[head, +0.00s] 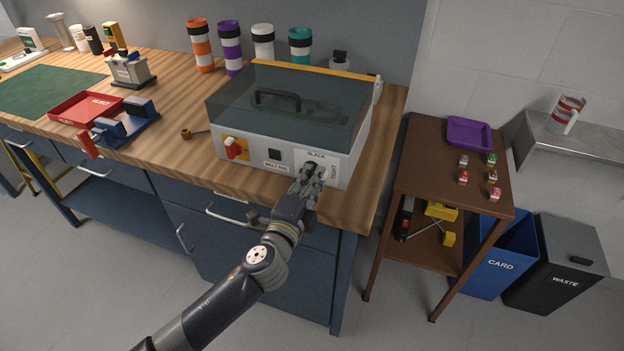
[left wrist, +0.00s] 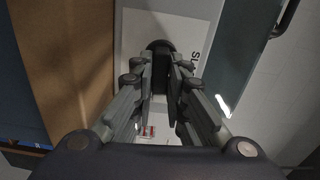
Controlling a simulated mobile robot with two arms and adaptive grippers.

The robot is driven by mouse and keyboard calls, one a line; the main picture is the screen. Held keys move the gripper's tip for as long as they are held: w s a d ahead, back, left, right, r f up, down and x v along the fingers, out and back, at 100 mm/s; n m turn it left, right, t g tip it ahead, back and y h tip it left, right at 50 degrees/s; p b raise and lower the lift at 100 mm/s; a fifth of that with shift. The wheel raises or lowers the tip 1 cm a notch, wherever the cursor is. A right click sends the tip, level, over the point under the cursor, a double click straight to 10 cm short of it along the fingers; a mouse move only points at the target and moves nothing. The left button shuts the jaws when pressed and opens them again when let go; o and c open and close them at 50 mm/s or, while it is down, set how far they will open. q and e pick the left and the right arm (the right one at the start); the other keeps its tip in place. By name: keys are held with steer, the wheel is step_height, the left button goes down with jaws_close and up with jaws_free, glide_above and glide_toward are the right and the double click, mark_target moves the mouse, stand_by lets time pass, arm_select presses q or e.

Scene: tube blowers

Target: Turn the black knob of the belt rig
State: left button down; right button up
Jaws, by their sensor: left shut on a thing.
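The belt rig (head: 256,156) is a white box with a dark see-through lid on the wooden bench. Its front carries a red switch on a yellow plate (head: 237,149) and, at the right, a white panel (head: 330,160) reading SLACK and TIGHT. My left gripper (head: 311,176) is at this panel, with its fingers shut on the black knob. The gripper mostly hides the knob in the head view. In the left wrist view the knob's dark round top (left wrist: 160,46) shows at the fingertips (left wrist: 165,78). My right gripper is not in view.
A red tray (head: 87,109) and blue-and-black fixtures (head: 127,122) stand on the bench to the left. Banded tubes (head: 230,47) stand behind the rig. A brown side table (head: 425,150) with a purple tray (head: 469,134) stands right of the bench, beside two bins.

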arm_select(q)
steer(key=n, duration=0.4)
steer(key=shift+r, duration=0.2)
steer(key=n, duration=0.4)
steer(key=shift+w+a+r+n+p, duration=0.1)
steer(key=shift+a+r+n+p, duration=0.1)
steer(key=shift+r+n+p, duration=0.1)
steer(key=n, duration=0.1)
steer(key=n+p, duration=0.1)
steer(key=n, duration=0.2)
steer(key=shift+a+r+n+p, duration=0.15)
steer(key=shift+a+n+p, duration=0.15)
steer(key=shift+p, duration=0.1)
steer(key=shift+w+a+n+p, duration=0.15)
steer(key=shift+n+p, duration=0.6)
steer(key=shift+n, duration=1.05)
steer(key=c, duration=1.6)
jaws_free()
